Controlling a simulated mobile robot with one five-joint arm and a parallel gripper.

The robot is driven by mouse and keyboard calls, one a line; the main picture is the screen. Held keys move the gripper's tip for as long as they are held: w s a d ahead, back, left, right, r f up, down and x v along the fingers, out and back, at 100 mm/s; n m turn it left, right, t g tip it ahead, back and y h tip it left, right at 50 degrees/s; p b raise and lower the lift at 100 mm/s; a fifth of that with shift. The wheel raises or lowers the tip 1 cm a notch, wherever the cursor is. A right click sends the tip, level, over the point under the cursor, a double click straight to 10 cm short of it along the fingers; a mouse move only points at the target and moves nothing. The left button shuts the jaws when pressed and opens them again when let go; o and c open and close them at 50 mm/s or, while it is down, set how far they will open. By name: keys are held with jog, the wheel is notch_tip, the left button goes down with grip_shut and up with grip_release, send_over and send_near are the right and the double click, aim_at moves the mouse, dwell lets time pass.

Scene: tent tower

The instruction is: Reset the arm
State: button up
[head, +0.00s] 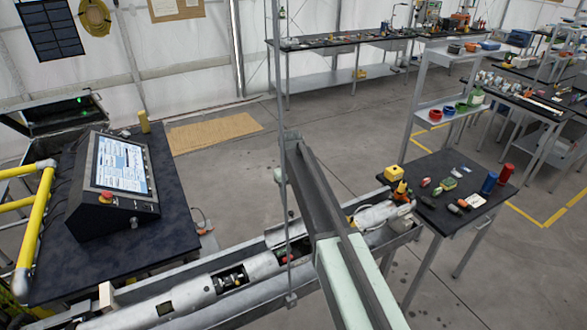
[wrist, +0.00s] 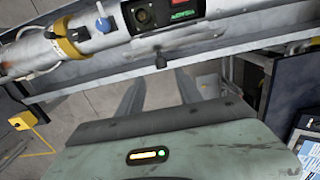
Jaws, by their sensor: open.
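My gripper (wrist: 158,86) shows in the wrist view with its two dark fingers spread apart and nothing between them. Its grey-green body fills the bottom of that view, with a small orange and green light on it. The fingers point toward a silver tube (wrist: 215,25) lying in a metal trough. My arm crosses the middle of the head view, over the trough (head: 386,248) and its tube (head: 185,297). I cannot make out the fingertips in the head view.
A control console (head: 122,168) stands on a dark table at left, beside yellow rails (head: 38,225). A small dark table (head: 440,215) with tools and cans is at right. Workbenches (head: 330,42) line the back. The floor behind the trough is mostly clear.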

jog(key=s+d+f+m+b, duration=0.3)
jog(key=s+d+f+b, duration=0.5)
jog(key=s+d, duration=0.4)
jog(key=s+d+f+m+b, duration=0.3)
jog(key=s+d+f+b, duration=0.5)
jog(key=s+d, duration=0.4)
jog(key=shift+s+f, duration=0.45)
jog(key=shift+s, duration=0.7)
jog(key=shift+d, duration=0.1)
jog(key=shift+c, duration=0.6)
